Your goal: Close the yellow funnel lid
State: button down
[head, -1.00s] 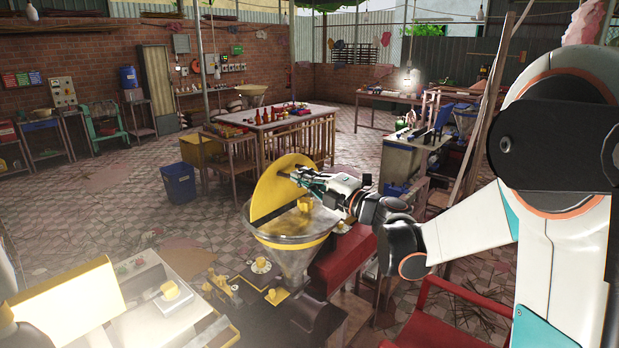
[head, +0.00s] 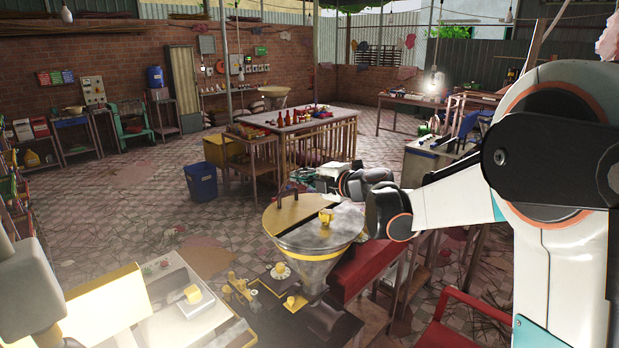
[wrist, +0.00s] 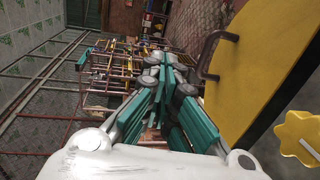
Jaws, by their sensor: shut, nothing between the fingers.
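The yellow funnel lid (head: 290,214) lies down over the left half of the metal funnel (head: 312,262), looking flat or nearly flat. A small dark handle stands up from its far left part. In the wrist view the lid (wrist: 255,55) fills the right side, with its curved handle (wrist: 211,55) showing. A yellow knob (head: 325,216) sits on the funnel's grey half; it also shows in the wrist view (wrist: 298,135). My gripper (head: 300,175) is shut and empty, just behind the funnel and beside the lid; its teal fingers (wrist: 168,62) come together. I see no contact with the lid.
A red machine part (head: 365,270) and a red chair (head: 465,322) stand right of the funnel. A pale machine top (head: 160,285) is at the front left. A blue bin (head: 201,182) and a table with bottles (head: 318,122) stand behind. Floor at the left is open.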

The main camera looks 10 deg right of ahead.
aim_at(285, 192)
jog(key=w+a+f, duration=0.1)
jog(key=w+a+f+b, duration=0.1)
jog(key=w+a+b, duration=0.1)
jog(key=w, duration=0.1)
jog(key=shift+w+a+f, duration=0.1)
jog(key=shift+f, duration=0.3)
jog(key=shift+w+a+f+b, duration=0.35)
jog(key=shift+w+f, duration=0.1)
jog(key=shift+f, duration=0.1)
jog(key=shift+w+a+f+b, duration=0.25)
jog(key=shift+w+f+b, duration=0.05)
jog(key=shift+w+f, duration=0.2)
jog(key=shift+r, duration=0.1)
